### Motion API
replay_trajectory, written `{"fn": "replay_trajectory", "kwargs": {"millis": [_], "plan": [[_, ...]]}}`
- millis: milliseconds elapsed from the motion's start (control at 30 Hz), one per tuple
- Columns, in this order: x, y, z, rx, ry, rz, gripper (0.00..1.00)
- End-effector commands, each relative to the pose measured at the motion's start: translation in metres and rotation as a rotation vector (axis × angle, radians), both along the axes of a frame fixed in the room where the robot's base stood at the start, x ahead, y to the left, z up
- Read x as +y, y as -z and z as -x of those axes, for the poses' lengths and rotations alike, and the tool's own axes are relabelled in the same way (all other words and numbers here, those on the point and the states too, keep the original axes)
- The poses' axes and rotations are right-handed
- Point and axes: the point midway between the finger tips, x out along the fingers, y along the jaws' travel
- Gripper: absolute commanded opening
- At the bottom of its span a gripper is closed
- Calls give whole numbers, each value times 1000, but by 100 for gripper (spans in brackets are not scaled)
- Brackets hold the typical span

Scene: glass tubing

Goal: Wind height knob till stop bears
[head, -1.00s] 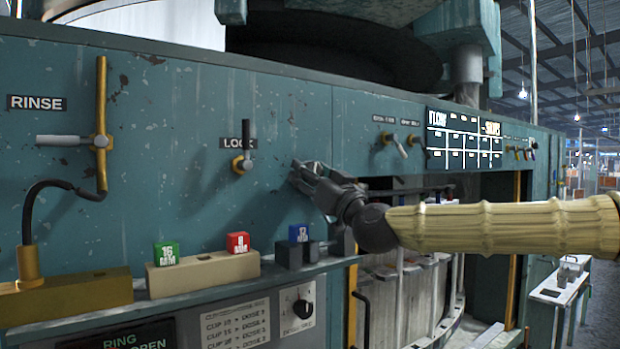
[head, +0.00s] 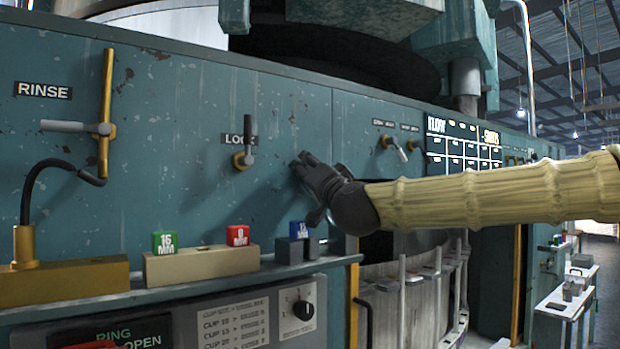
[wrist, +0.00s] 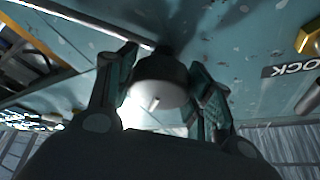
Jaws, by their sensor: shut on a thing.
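The height knob (wrist: 160,78) is a dark, rounded knob on the teal panel, seen upside down in the wrist view. Its pale face carries a small light mark. My gripper (wrist: 163,84) has one finger on each side of the knob and is shut on it. In the head view my gripper (head: 301,166) reaches in from the right to the panel, right of the LOCK lever (head: 245,152), and hides the knob. No stop can be made out in either view.
The LOCK lever's handle points up, close left of my gripper. Below, a ledge holds a green 16 MM block (head: 165,243), a red block (head: 238,235) and a blue block (head: 298,230). Small switches (head: 394,146) and a lit display (head: 465,142) lie to the right.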

Motion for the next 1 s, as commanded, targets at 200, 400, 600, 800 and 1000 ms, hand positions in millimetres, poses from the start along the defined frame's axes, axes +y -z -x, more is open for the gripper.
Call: {"fn": "replay_trajectory", "kwargs": {"millis": [200,400,600,800,1000], "plan": [[-2,-4,0,12,4,-27,28],[-3,-5,0,13,4,-30,28],[-3,-5,0,13,5,-29,61],[-2,-3,0,15,3,-28,74],[-1,-1,0,17,2,-25,74]]}}
